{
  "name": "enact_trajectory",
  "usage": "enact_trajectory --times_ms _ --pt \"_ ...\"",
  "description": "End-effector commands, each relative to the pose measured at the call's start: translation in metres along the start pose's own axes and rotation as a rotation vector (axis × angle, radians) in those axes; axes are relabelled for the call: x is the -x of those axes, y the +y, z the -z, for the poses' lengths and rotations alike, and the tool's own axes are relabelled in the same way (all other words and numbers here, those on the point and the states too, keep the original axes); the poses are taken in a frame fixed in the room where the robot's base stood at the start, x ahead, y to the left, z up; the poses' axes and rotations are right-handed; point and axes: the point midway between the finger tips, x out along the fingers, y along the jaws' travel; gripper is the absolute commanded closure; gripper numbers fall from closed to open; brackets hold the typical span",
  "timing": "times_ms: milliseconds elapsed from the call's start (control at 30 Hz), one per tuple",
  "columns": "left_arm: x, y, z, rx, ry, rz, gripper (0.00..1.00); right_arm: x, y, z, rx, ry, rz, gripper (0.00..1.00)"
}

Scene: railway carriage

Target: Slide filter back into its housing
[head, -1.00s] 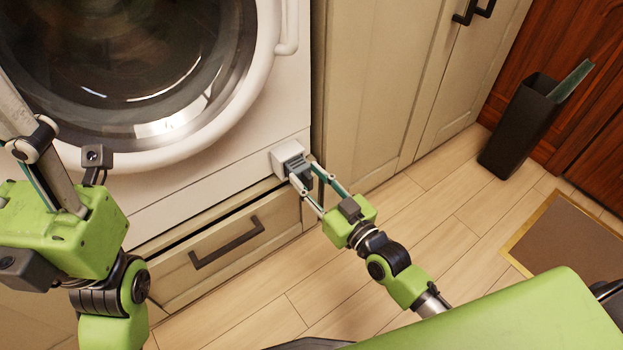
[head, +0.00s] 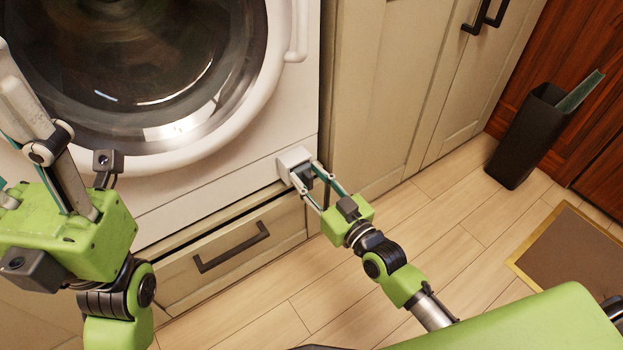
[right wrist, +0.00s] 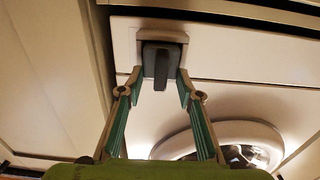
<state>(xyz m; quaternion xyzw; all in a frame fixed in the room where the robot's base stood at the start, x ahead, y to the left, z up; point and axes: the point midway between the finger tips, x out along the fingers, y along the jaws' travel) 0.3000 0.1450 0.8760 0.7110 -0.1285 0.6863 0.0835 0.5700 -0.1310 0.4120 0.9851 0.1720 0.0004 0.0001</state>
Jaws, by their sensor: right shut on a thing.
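The filter (right wrist: 161,62), a dark grey piece with an upright grip, sits in the mouth of its pale housing (right wrist: 183,38) in the right wrist view. The housing (head: 290,156) is a white box low on the washing machine's front. My right gripper (head: 311,178) is at the housing, its fingertips shut on the filter (head: 303,175). How deep the filter is inside is hidden. My left gripper (head: 50,155) is raised at the left of the head view, away from the filter; its fingertips are not clearly shown.
The washing machine's round door (head: 150,70) is above the housing. A drawer with a dark handle (head: 232,247) is below it, and cabinets (head: 385,90) stand to the right. A black bin (head: 525,135) and a brown mat (head: 575,252) are farther right on open wooden floor.

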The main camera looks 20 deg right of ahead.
Motion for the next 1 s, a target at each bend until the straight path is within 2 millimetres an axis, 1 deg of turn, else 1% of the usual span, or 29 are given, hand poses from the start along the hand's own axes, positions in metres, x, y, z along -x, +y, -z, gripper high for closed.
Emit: enact_trajectory --times_ms 67,100,167,200,500,633,767,1000 --pt "0.000 0.000 0.000 0.000 0.000 0.000 0.51 -0.002 0.000 0.001 0.000 0.002 0.000 0.90" --pt "0.000 0.000 0.000 0.000 0.000 0.000 0.51 -0.003 0.000 0.001 0.000 0.002 0.000 0.65" --pt "0.000 0.000 0.000 0.000 0.000 0.000 0.51 -0.002 0.000 0.001 0.000 0.001 0.000 0.49" --pt "0.000 0.000 0.000 0.000 0.000 0.000 0.51 -0.002 0.000 0.001 0.000 0.001 0.000 0.48" --pt "0.000 0.000 0.001 -0.001 0.001 0.001 0.51 -0.001 0.000 0.000 0.000 -0.001 0.000 0.48" --pt "0.000 0.000 0.001 -0.001 0.001 0.001 0.51 0.007 0.000 -0.002 0.001 -0.004 0.000 0.48" --pt "0.000 0.000 0.001 0.000 0.001 0.000 0.51 0.026 0.000 -0.002 0.002 -0.003 0.001 0.48" --pt "0.000 0.000 0.001 0.000 0.001 0.000 0.51 0.076 0.000 -0.002 0.001 -0.004 0.001 0.48"
